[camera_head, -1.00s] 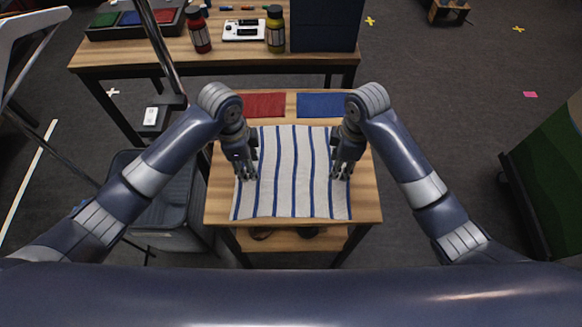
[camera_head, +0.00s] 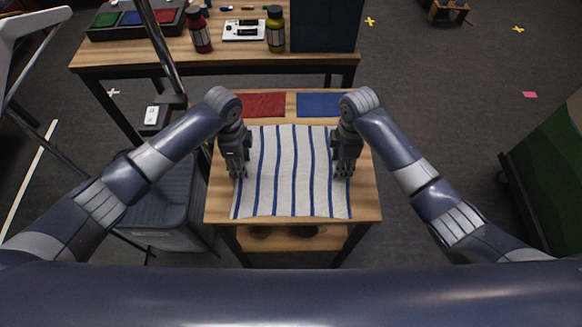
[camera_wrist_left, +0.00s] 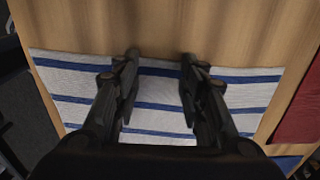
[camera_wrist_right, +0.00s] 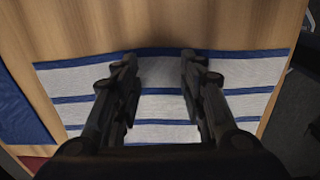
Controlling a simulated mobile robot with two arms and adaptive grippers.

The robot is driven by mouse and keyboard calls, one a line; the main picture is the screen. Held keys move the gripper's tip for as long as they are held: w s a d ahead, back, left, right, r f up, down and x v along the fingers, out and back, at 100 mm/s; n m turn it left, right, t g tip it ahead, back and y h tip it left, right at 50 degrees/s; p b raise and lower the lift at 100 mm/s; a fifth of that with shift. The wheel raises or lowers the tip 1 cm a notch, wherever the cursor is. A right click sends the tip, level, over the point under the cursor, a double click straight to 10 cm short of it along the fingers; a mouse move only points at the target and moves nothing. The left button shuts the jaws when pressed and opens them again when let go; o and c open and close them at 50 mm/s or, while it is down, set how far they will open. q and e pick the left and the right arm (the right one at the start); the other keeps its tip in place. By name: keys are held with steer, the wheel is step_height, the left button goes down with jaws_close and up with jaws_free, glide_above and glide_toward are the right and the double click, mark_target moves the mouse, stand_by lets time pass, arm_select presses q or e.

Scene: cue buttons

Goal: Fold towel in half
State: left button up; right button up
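A white towel with blue stripes (camera_head: 290,185) lies spread flat on the small wooden table (camera_head: 366,205). My left gripper (camera_head: 238,174) is over the towel's left edge; in the left wrist view its fingers (camera_wrist_left: 160,65) are apart with towel and bare wood between and beyond them. My right gripper (camera_head: 345,174) is over the towel's right edge; in the right wrist view its fingers (camera_wrist_right: 158,65) are also apart, near the blue-striped edge. Nothing is held in either gripper. Whether the fingertips touch the towel cannot be told.
A red mat (camera_head: 264,105) and a blue mat (camera_head: 319,105) lie at the table's far side. A longer table (camera_head: 150,58) behind carries bottles, a tray and a dark blue box (camera_head: 325,25).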

arm_select(q)
steer(key=shift+f, duration=0.1)
arm_select(e)
steer(key=shift+f, duration=0.1)
arm_select(q)
steer(key=shift+f, duration=0.15)
arm_select(e)
steer(key=shift+f, duration=0.15)
arm_select(q)
steer(key=c, duration=0.4)
arm_select(e)
steer(key=c, duration=0.4)
arm_select(q)
steer(key=c, duration=0.5)
arm_select(e)
steer(key=c, duration=0.5)
arm_select(q)
jaws_close()
arm_select(e)
jaws_close()
arm_select(q)
steer(key=shift+s+f, duration=0.1)
arm_select(e)
steer(key=shift+s+f, duration=0.1)
